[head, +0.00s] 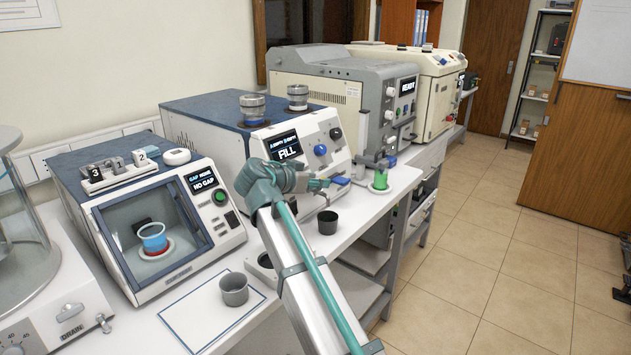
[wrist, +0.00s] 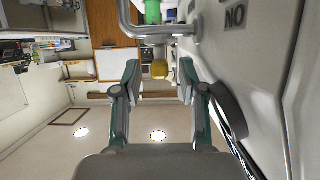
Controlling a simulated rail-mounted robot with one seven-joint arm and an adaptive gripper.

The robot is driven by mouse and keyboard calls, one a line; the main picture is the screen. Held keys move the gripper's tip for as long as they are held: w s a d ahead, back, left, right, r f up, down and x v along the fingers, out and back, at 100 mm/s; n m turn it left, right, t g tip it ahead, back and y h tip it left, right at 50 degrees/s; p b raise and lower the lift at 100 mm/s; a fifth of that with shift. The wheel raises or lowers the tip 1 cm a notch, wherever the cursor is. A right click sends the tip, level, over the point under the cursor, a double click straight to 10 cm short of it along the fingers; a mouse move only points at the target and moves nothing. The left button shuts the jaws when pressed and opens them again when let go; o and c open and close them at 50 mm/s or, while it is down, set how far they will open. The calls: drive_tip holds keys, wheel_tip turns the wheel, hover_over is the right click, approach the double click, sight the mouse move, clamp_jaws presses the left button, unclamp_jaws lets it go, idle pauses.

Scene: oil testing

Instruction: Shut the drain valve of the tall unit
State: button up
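The unit with the display reading FILL (head: 213,112) stands mid-bench, with two metal cups on top. A blue-tipped lever (head: 340,181) sticks out low at its front; I cannot tell for certain that it is the drain valve. My gripper (head: 322,184) is beside this unit's lower front, close to the lever. In the wrist view my gripper (wrist: 158,80) has its two fingers apart, with no object held between them. A bent metal bar (wrist: 155,31) crosses beyond the fingertips.
A dark cup (head: 327,222) stands below my gripper. A cylinder with green liquid (head: 380,180) stands to its right. A grey cup (head: 234,289) is on a white sheet (head: 195,318). The NO GAP unit (head: 75,170) is left. The floor at right is clear.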

drive_tip(key=v, duration=1.2)
